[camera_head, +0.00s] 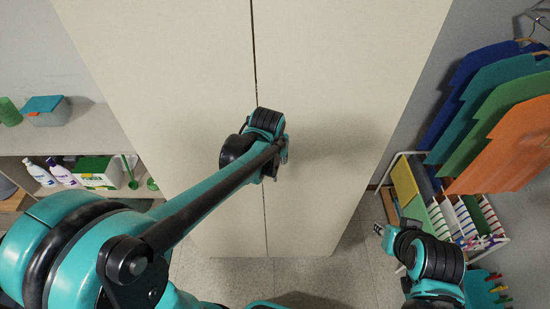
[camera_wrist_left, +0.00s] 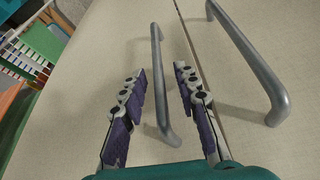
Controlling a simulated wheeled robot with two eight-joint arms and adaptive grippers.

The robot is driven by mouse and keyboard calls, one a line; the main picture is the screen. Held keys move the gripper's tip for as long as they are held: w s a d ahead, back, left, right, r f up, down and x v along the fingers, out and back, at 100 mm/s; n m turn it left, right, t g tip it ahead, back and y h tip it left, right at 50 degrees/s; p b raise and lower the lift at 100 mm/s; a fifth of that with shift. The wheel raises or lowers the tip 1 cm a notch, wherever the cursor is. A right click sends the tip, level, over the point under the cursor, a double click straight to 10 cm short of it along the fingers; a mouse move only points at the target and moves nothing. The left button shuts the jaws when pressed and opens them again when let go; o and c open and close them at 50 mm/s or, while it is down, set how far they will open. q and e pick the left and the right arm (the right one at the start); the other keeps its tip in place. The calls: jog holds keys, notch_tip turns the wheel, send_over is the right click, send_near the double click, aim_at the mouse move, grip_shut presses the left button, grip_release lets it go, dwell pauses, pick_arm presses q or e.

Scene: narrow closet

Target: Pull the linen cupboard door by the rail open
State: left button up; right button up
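The linen cupboard is tall and cream, with two doors meeting at a dark vertical seam. The door by the rail (camera_head: 350,80) is the right one in the head view and lies on the left of the wrist view (camera_wrist_left: 75,85). It looks shut. Its grey bar handle (camera_wrist_left: 157,70) appears between the fingers of my left gripper (camera_wrist_left: 160,73), which is open; I see no clear contact. The other door (camera_head: 165,70) has a similar handle (camera_wrist_left: 250,60). In the head view my left wrist hides both handles. My right gripper (camera_head: 379,230) is low at the right, away from the door, its fingers too small to judge.
The clothes rail with hanging shirts (camera_head: 500,110) and a white rack (camera_head: 465,215) stand close on the right. A shelf (camera_head: 90,130) with bottles and boxes is on the left. Some floor (camera_head: 350,270) is clear before the cupboard.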

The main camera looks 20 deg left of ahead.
pick_arm(q)
grip_shut()
